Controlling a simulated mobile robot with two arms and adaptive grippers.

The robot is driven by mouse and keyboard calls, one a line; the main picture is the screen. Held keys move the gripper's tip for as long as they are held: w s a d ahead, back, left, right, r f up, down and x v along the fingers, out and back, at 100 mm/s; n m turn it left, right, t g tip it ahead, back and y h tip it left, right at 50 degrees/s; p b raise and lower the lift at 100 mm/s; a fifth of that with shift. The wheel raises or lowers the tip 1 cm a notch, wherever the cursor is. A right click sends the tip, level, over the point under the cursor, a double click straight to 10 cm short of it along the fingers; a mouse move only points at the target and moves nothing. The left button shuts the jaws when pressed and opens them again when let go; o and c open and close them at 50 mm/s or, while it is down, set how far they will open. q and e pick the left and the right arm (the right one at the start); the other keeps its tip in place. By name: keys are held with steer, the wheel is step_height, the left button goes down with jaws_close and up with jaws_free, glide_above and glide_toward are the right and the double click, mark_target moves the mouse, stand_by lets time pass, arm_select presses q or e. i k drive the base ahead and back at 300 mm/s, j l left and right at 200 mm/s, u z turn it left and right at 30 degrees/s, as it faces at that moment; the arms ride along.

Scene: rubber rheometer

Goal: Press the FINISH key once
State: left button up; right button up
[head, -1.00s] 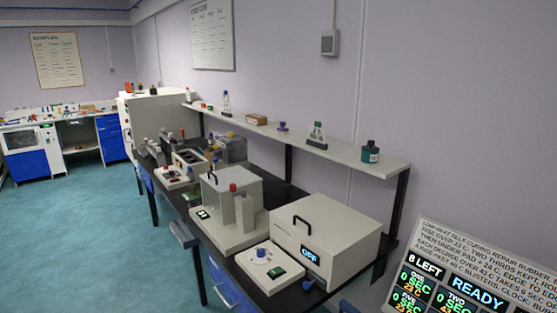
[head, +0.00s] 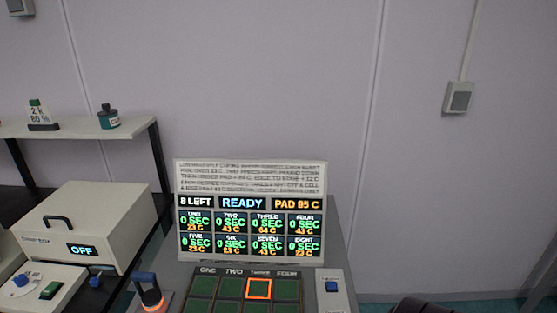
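A small white box (head: 329,303) with a blue key (head: 332,286) on top stands at the right of the grey bench, in the lower part of the head view. The label by the key is too small to read, so I cannot confirm that it says FINISH. A display (head: 251,215) behind reads "8 LEFT", "READY" and a pad temperature. All its cells show 0 SEC. In front of it lies a dark tray (head: 243,275) of green cells, the one under THREE outlined in orange. Neither gripper shows.
A tool with a blue-topped handle (head: 148,281) stands left of the tray. A beige box (head: 82,228) reading OFF is further left, under a wall shelf (head: 75,128) with a bottle. A dark rounded shape (head: 418,306), unclear, is at the bottom right edge.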

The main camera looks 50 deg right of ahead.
mark_target(332, 285)
steer(key=z, duration=2)
